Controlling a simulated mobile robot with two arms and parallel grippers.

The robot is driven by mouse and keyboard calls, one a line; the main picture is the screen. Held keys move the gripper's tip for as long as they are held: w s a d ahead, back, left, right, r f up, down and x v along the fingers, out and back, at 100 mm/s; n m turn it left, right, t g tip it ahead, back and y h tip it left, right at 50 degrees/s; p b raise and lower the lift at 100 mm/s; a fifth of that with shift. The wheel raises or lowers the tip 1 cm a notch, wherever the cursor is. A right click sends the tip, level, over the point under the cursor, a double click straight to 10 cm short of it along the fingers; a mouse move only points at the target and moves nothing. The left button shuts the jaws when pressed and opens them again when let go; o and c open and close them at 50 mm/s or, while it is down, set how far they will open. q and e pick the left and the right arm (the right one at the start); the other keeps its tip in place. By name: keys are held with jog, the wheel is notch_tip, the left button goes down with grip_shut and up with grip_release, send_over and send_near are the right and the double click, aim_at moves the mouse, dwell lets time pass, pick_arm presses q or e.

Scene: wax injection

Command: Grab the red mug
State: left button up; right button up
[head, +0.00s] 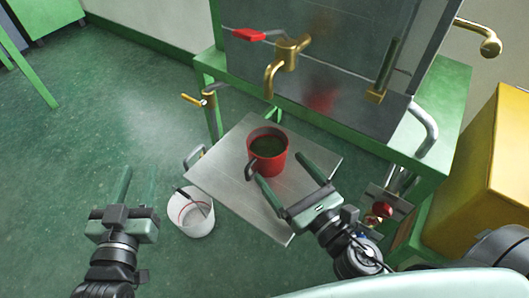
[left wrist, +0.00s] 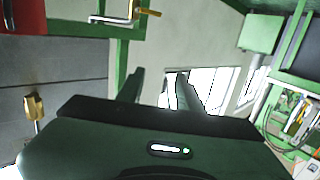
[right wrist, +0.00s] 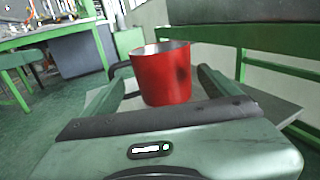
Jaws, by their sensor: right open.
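The red mug (head: 270,158) stands upright on a square grey metal plate (head: 225,165), with its dark handle toward the lower left. It holds something dark green. My right gripper (head: 290,168) is open at the near side of the mug, its fingers pointing at it. In the right wrist view the mug (right wrist: 162,75) appears between the two fingers (right wrist: 160,80), which do not grip it. My left gripper (head: 138,185) is open and empty over the floor at the left, away from the mug. The mug is outside the left wrist view, where the left fingers (left wrist: 158,88) show apart.
A white bucket (head: 190,213) with a tool in it stands left of the plate. A brass tap (head: 275,75) with a red handle (head: 249,35) hangs above the mug from a metal tank (head: 330,60). A yellow box (head: 490,170) stands at the right.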

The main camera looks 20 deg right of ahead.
aim_at(278, 163)
jog(key=shift+w, duration=0.4)
jog(key=shift+p+x, duration=0.5)
jog(key=shift+x, duration=1.95)
jog(key=shift+d+f, duration=0.15)
jog(key=c, duration=1.4)
pick_arm(q)
jog(key=f+g, duration=0.1)
jog(key=s+f+g, duration=0.1)
jog(key=f, duration=0.1)
jog(key=a+f+g, duration=0.1)
jog(key=f, duration=0.1)
jog(key=shift+s+a+f+y, duration=0.1)
jog(key=shift+s+f+y, duration=0.1)
jog(key=shift+s+y, duration=0.15)
pick_arm(e)
jog(key=c, duration=0.3)
jog(key=shift+c, duration=0.2)
